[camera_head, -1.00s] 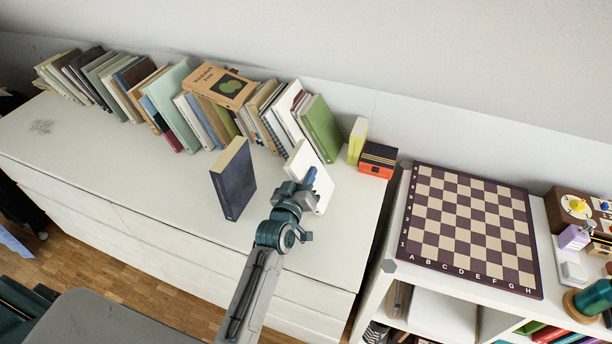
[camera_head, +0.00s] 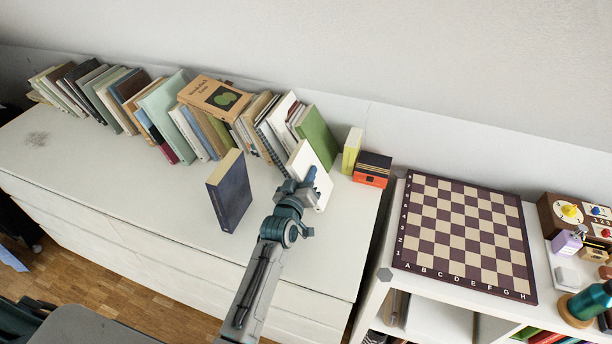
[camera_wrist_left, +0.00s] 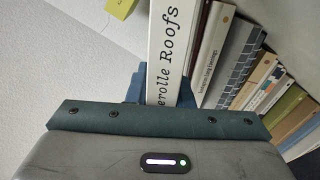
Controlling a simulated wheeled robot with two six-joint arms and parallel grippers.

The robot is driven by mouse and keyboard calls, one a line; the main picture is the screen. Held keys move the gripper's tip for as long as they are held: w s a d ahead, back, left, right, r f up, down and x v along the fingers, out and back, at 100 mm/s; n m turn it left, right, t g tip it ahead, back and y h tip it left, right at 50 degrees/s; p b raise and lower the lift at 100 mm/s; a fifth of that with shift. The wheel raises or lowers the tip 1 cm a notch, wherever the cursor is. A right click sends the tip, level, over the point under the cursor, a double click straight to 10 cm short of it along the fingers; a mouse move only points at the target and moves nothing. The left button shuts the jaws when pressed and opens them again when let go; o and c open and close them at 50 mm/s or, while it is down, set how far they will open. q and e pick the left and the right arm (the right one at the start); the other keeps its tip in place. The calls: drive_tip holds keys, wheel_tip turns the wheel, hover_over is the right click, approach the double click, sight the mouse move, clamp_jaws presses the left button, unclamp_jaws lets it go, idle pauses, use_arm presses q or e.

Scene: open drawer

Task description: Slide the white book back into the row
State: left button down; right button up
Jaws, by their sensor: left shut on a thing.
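The white book (camera_head: 303,158) stands upright at the front of the row's right end, partly sticking out toward me. My left gripper (camera_head: 307,183) is shut on its spine side. In the left wrist view the white spine (camera_wrist_left: 170,45) with the lettering "erolle Roofs" runs between the blue fingers. The row of books (camera_head: 193,128) leans along the wall. A green book (camera_head: 318,137) leans just behind the white book. The white book's far edge and any contact with its neighbours are hidden. My right gripper is not in view.
A dark blue book (camera_head: 231,192) stands alone on the white cabinet, left of my gripper. A yellow book (camera_head: 351,151) and a black-and-orange box (camera_head: 372,169) stand to the right. A chessboard (camera_head: 465,235) lies on the neighbouring shelf. The cabinet's left front is clear.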

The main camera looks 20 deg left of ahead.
use_arm(q)
drive_tip(key=shift+w+r, duration=0.1)
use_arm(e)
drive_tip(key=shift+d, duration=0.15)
use_arm(q)
drive_tip(key=shift+w, duration=1)
drive_tip(key=shift+w+d, duration=0.1)
drive_tip(key=shift+w, duration=0.9)
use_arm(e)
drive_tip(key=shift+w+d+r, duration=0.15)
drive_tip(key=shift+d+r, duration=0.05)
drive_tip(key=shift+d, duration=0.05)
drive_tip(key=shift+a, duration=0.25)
